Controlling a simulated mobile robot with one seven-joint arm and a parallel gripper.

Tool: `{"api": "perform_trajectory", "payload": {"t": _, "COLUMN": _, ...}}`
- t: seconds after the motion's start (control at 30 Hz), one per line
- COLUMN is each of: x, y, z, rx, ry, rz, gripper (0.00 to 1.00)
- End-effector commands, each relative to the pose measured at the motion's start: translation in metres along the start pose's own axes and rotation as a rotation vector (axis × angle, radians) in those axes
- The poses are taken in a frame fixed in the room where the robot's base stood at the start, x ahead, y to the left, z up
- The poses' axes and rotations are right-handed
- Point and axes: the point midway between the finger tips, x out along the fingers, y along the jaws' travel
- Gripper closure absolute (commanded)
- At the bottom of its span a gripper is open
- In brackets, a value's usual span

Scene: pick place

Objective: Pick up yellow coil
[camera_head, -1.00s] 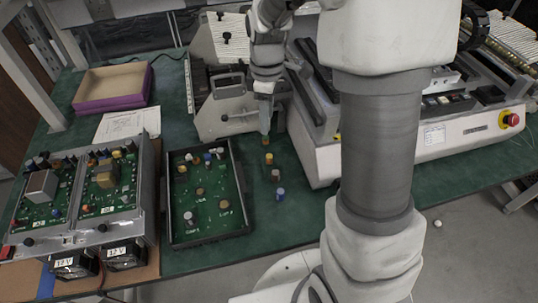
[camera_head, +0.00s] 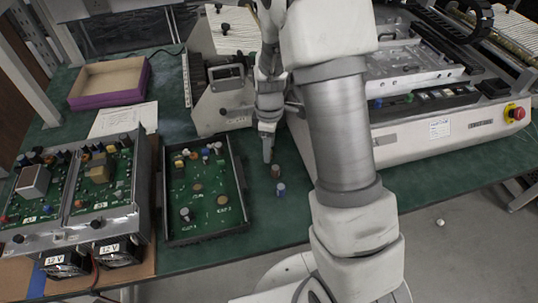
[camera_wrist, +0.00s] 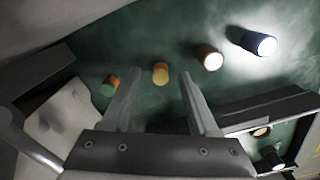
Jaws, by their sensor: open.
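The yellow coil (camera_wrist: 161,73), a small cylinder with a yellow top and an orange side, stands on the green tabletop in the wrist view. It appears in line with the gap between the fingertips of my gripper (camera_wrist: 159,82), slightly beyond them. The fingers are apart with nothing held. In the head view my gripper (camera_head: 267,158) points down at the table and hides the yellow coil. How high the fingertips are above the coil is unclear.
A brown coil (camera_wrist: 209,57) and a blue coil (camera_wrist: 258,43) stand to the right; a green-topped coil (camera_wrist: 109,86) stands to the left. A black tray with a circuit board (camera_head: 211,232) is left of my gripper. A large white machine (camera_head: 440,132) stands right.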

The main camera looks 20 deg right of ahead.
Motion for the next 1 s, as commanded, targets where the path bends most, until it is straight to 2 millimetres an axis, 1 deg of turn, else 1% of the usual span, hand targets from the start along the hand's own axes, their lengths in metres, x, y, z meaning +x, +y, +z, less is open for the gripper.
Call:
{"api": "perform_trajectory", "payload": {"t": 0.03, "x": 0.0101, "y": -0.0013, "z": -0.0001, "rx": 0.000, "ry": -0.001, "rz": -0.004, "gripper": 0.40}}
{"api": "perform_trajectory", "payload": {"t": 0.1, "x": 0.0156, "y": -0.0009, "z": -0.0001, "rx": 0.001, "ry": -0.001, "rz": -0.002, "gripper": 0.40}}
{"api": "perform_trajectory", "payload": {"t": 0.3, "x": 0.0158, "y": -0.0006, "z": -0.0002, "rx": 0.001, "ry": 0.000, "rz": 0.000, "gripper": 0.40}}
{"api": "perform_trajectory", "payload": {"t": 0.33, "x": 0.0157, "y": -0.0007, "z": -0.0002, "rx": 0.001, "ry": 0.000, "rz": 0.000, "gripper": 0.41}}
{"api": "perform_trajectory", "payload": {"t": 0.47, "x": 0.0157, "y": -0.0008, "z": -0.0003, "rx": 0.000, "ry": 0.000, "rz": -0.001, "gripper": 0.65}}
{"api": "perform_trajectory", "payload": {"t": 0.5, "x": 0.0157, "y": -0.0008, "z": -0.0003, "rx": 0.000, "ry": 0.000, "rz": -0.001, "gripper": 0.72}}
{"api": "perform_trajectory", "payload": {"t": 0.57, "x": 0.0156, "y": -0.0008, "z": -0.0003, "rx": 0.000, "ry": 0.000, "rz": -0.001, "gripper": 0.83}}
{"api": "perform_trajectory", "payload": {"t": 0.6, "x": 0.0156, "y": -0.0008, "z": -0.0003, "rx": 0.000, "ry": 0.000, "rz": -0.001, "gripper": 0.90}}
{"api": "perform_trajectory", "payload": {"t": 0.67, "x": 0.0156, "y": -0.0008, "z": -0.0003, "rx": 0.000, "ry": 0.000, "rz": -0.001, "gripper": 1.00}}
{"api": "perform_trajectory", "payload": {"t": 1.0, "x": 0.0153, "y": -0.0008, "z": -0.0004, "rx": 0.000, "ry": 0.000, "rz": -0.001, "gripper": 1.00}}
